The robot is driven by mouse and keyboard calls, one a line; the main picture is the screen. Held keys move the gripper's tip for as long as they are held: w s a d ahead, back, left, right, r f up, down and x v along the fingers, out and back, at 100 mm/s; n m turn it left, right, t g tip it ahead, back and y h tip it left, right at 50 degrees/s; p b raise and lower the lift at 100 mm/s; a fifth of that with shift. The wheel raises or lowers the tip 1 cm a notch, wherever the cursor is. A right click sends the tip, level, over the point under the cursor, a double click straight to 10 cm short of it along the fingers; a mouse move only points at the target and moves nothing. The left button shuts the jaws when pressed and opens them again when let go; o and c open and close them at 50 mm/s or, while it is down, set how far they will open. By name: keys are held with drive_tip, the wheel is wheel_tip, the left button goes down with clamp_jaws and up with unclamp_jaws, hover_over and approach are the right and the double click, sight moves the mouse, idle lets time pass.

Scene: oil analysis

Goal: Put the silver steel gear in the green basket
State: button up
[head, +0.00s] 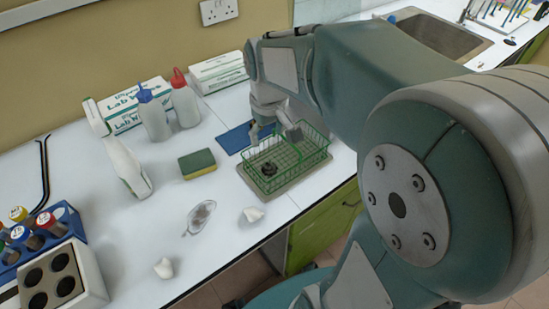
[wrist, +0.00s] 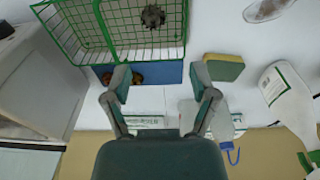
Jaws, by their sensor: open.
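The green wire basket (head: 318,143) stands on a grey tray near the front edge of the counter. A dark grey toothed gear (head: 269,169) lies inside it, towards its left end. In the wrist view, the gear (wrist: 152,16) shows on the mesh floor of the basket (wrist: 76,28) at the top. My gripper (head: 274,133) is at the back side of the basket, with its fingers apart. In the wrist view, my gripper (wrist: 161,78) is open with nothing between its fingers, and the gear lies apart from them.
A blue mat (head: 234,139) lies behind the basket. A green and yellow sponge (head: 197,164) lies left of it. Bottles (head: 153,115) and glove boxes stand at the back. A clear dish (head: 201,215) and white crumpled pieces (head: 253,214) lie in front. A blue rack (head: 58,237) stands left.

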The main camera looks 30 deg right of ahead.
drive_tip(key=s+a+r+m+t, duration=0.1)
drive_tip(key=s+a+r+t, duration=0.1)
drive_tip(key=s, duration=0.4)
drive_tip(key=s+a+r+t, duration=0.2)
drive_tip(key=s+r, duration=0.1)
drive_tip(key=s, duration=0.4)
drive_tip(key=shift+s+m+t, duration=0.2)
drive_tip(key=shift+m+t, duration=0.1)
drive_tip(key=shift+m, duration=0.1)
